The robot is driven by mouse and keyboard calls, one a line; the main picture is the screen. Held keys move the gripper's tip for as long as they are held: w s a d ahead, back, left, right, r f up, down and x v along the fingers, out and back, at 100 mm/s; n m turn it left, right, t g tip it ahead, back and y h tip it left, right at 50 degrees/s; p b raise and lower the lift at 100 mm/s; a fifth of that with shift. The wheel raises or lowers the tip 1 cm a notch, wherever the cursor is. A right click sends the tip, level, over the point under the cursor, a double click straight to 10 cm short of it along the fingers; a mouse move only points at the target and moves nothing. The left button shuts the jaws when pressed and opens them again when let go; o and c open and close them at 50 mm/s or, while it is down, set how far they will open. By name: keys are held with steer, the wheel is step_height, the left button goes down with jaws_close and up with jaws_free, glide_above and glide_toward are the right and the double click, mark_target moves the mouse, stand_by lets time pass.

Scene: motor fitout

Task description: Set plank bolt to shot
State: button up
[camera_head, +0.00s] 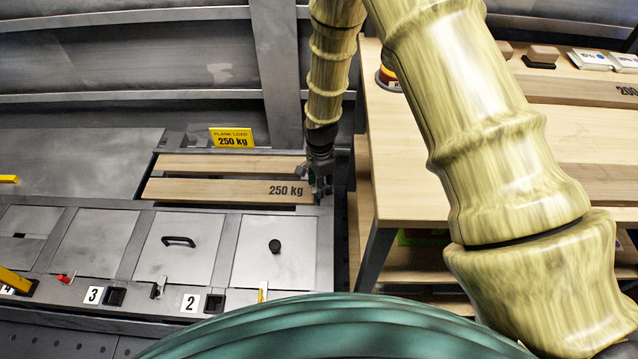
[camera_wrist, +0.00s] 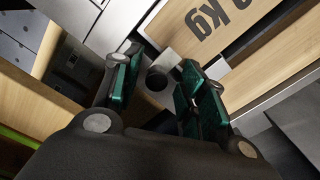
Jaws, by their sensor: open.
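The wooden plank marked 250 kg (camera_head: 222,190) lies in a grey frame in the head view. It also shows at the top of the wrist view (camera_wrist: 180,22). My gripper (camera_head: 320,188) is at the plank's right end and hides what lies there in the head view. In the wrist view, a dark round knob (camera_wrist: 157,78), apparently the plank bolt's, sits on a grey plate beside the plank's end. My open gripper (camera_wrist: 160,70) has its green-padded fingers on either side of the knob. I cannot tell whether they touch it, or the bolt's position.
A wooden workbench (camera_head: 408,190) stands close on the right. A yellow load sign (camera_head: 232,138) is behind the planks. Grey lidded compartments (camera_head: 180,248) with handles and number tags lie in front. A narrow dark gap separates bench and frame.

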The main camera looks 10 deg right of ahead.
step_height(320, 180, up, 12)
steer(key=shift+f, duration=0.15)
stand_by(0.4)
stand_by(0.4)
